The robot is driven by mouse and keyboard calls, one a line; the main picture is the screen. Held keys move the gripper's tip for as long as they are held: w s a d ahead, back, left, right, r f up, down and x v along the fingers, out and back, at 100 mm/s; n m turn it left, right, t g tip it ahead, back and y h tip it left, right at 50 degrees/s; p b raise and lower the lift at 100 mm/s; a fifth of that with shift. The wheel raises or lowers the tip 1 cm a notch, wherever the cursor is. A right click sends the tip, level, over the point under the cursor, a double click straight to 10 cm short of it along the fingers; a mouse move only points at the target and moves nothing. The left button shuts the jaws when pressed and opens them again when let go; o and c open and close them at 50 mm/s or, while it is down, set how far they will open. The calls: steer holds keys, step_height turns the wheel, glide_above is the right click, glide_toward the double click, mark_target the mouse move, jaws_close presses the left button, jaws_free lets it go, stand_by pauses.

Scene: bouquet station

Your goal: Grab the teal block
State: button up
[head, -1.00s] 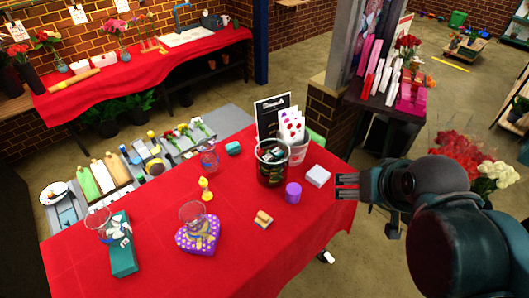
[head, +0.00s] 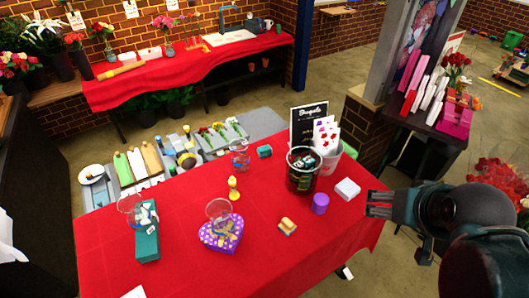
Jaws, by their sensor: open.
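The small teal block (head: 264,151) lies on the red-covered table near its far edge, to the left of the black sign. My gripper (head: 373,203) is at the table's right edge, with its fingers pointing left. It is open, and nothing shows between its fingers. The teal block is well to the left of and farther back than my gripper. A longer teal box (head: 147,243) with whitish items on top stands at the table's left.
Between gripper and teal block stand a white block (head: 347,188), a purple cylinder (head: 320,203), a dark glass container (head: 301,180) and the black sign (head: 308,122). A clear glass (head: 239,160) is just left of the block.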

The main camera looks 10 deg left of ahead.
steer(key=c, duration=0.6)
steer(key=shift+o, duration=0.2)
steer(key=shift+w+r, duration=0.1)
